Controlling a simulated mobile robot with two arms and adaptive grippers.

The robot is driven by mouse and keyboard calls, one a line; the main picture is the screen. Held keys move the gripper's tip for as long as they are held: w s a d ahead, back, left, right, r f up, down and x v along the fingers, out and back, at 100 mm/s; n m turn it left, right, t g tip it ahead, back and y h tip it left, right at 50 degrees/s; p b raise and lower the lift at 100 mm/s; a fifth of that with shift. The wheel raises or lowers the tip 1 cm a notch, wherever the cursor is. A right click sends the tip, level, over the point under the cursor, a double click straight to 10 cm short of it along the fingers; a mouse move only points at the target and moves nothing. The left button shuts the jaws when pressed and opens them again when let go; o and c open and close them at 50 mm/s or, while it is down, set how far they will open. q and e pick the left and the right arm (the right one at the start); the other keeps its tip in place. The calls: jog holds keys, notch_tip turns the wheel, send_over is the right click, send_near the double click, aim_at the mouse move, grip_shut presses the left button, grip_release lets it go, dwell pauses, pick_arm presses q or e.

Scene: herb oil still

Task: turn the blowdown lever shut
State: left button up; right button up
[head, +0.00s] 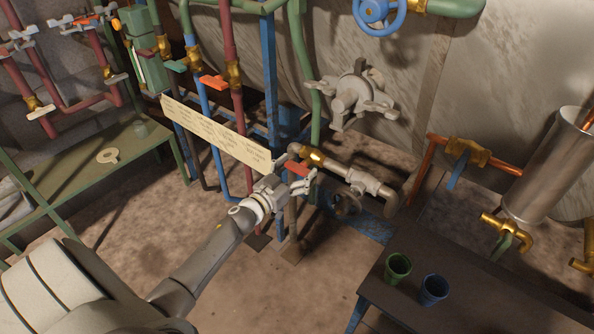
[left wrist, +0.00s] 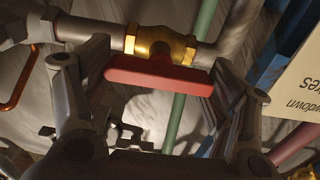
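The blowdown lever (head: 299,168) is a red bar on a brass valve (head: 313,156) in a grey pipe. In the left wrist view the lever (left wrist: 158,75) lies roughly along the pipe, in front of the brass valve body (left wrist: 160,45). My left gripper (head: 297,178) is at the lever, its fingers spread wide. In the left wrist view one finger of the gripper (left wrist: 160,95) is near each end of the lever. I cannot tell whether they touch it. My right gripper is not in view.
A cream label board (head: 215,133) hangs just left of the gripper. Blue, red and green pipes stand close behind it. A dark table (head: 450,275) with a green cup (head: 397,268) and a blue cup (head: 433,289) is at right. The floor (head: 300,290) in front is clear.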

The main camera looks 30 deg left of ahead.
pick_arm(q)
jog(key=c, duration=0.3)
